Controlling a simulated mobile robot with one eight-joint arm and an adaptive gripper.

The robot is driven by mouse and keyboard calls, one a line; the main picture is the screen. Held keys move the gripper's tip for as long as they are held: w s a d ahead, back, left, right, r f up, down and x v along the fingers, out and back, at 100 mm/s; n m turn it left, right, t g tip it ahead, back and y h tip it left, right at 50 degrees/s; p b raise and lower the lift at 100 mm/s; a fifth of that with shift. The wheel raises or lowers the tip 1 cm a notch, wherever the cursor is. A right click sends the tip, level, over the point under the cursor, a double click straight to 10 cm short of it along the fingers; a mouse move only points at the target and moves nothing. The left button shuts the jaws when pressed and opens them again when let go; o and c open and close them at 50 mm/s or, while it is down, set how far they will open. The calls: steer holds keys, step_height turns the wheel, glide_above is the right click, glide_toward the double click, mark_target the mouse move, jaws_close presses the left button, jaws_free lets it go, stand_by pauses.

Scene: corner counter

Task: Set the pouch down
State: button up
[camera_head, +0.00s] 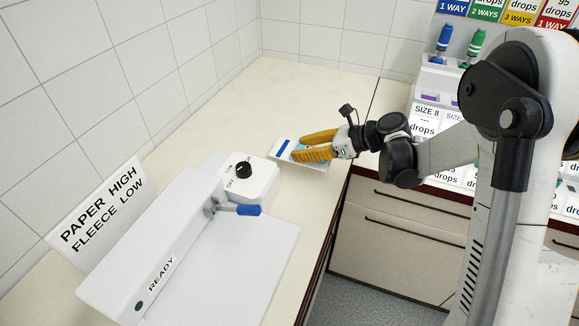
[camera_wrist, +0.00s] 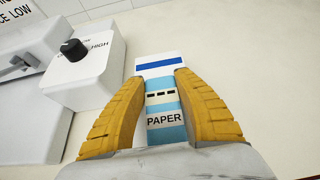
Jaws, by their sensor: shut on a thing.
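The pouch (camera_head: 285,149) is white with a dark blue stripe at its far end. In the wrist view the pouch (camera_wrist: 158,67) also shows light blue bands, small dark marks and the word PAPER. My gripper (camera_head: 297,147) has yellow fingers and is shut on the pouch, one finger along each side. The wrist view shows both fingers of my gripper (camera_wrist: 162,80) with the pouch between them. The pouch is over the cream counter (camera_head: 292,88), near its front edge. I cannot tell whether it touches the surface. Its near end is hidden by my gripper.
A white box with a black knob (camera_head: 243,170) stands just left of the pouch. A white sealer marked READY (camera_head: 160,245) with a blue-handled lever (camera_head: 248,210) is at lower left. A PAPER HIGH, FLEECE LOW sign (camera_head: 100,212) stands behind it. The counter beyond the pouch is clear.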

mark_target(290, 151)
steer(key=b+x, duration=0.1)
steer(key=x, duration=0.3)
steer(key=shift+s, duration=0.15)
step_height(290, 151, down, 4)
steer(key=shift+f+b, duration=0.1)
steer(key=shift+b, duration=1.1)
steer(key=o, duration=1.1)
